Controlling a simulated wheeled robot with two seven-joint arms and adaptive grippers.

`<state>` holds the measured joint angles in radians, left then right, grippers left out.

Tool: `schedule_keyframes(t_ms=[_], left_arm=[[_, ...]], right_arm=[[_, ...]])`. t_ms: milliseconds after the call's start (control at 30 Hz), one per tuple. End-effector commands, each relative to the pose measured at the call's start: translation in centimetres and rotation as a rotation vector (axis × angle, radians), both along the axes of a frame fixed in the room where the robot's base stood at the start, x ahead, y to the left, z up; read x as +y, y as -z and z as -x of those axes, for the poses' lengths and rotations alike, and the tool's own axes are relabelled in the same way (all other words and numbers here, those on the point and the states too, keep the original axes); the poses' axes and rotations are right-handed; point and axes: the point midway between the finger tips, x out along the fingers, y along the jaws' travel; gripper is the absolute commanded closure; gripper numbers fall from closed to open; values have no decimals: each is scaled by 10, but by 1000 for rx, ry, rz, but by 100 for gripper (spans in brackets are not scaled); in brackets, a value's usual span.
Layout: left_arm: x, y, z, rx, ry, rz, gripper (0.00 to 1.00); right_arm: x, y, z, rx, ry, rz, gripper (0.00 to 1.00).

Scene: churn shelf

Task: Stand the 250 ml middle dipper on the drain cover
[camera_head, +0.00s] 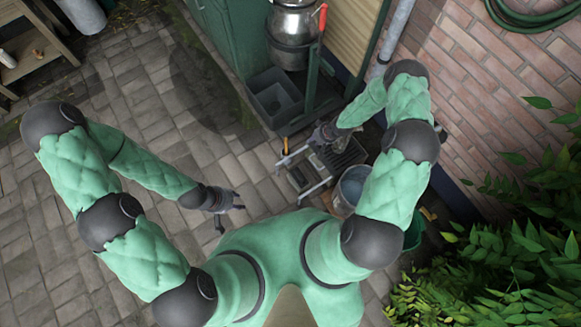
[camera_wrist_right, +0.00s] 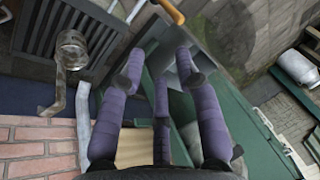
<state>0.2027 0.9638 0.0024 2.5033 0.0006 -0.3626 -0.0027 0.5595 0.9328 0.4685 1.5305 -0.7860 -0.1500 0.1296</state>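The drain cover (camera_wrist_right: 40,42), a dark slatted grate, is at the upper left of the right wrist view. In the head view a slatted dark patch (camera_head: 347,155) beside my right arm looks like it. In the head view my right gripper (camera_head: 325,135) is partly hidden. My left gripper (camera_head: 230,207) is open and empty above the paving.
A grey crate (camera_head: 275,98) and a steel churn (camera_head: 293,22) stand by the green cabinet. A grey bucket (camera_head: 352,187) and a green bucket (camera_head: 414,235) are beside my right arm. A brick wall and leafy shrub close the right side. Paving at left is clear.

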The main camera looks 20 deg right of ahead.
Motion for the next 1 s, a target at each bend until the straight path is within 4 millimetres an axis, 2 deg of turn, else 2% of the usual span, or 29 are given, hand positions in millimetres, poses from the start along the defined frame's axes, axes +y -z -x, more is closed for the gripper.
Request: schedule_keyframes(t_ms=[33, 200, 400, 600, 700, 1000], left_arm=[[0, 0, 0, 0, 0, 0, 60], [0, 0, 0, 0, 0, 0, 60], [0, 0, 0, 0, 0, 0, 60], [0, 0, 0, 0, 0, 0, 60], [0, 0, 0, 0, 0, 0, 60], [0, 0, 0, 0, 0, 0, 60]], right_arm=[[26, -10, 10, 23, 8, -35, 66], [93, -43, 52, 112, 61, -119, 66], [147, -83, 119, 235, 127, -154, 66], [169, -112, 177, 330, 174, -137, 66], [172, -119, 192, 352, 186, -127, 66], [172, -121, 198, 363, 192, -123, 66]])
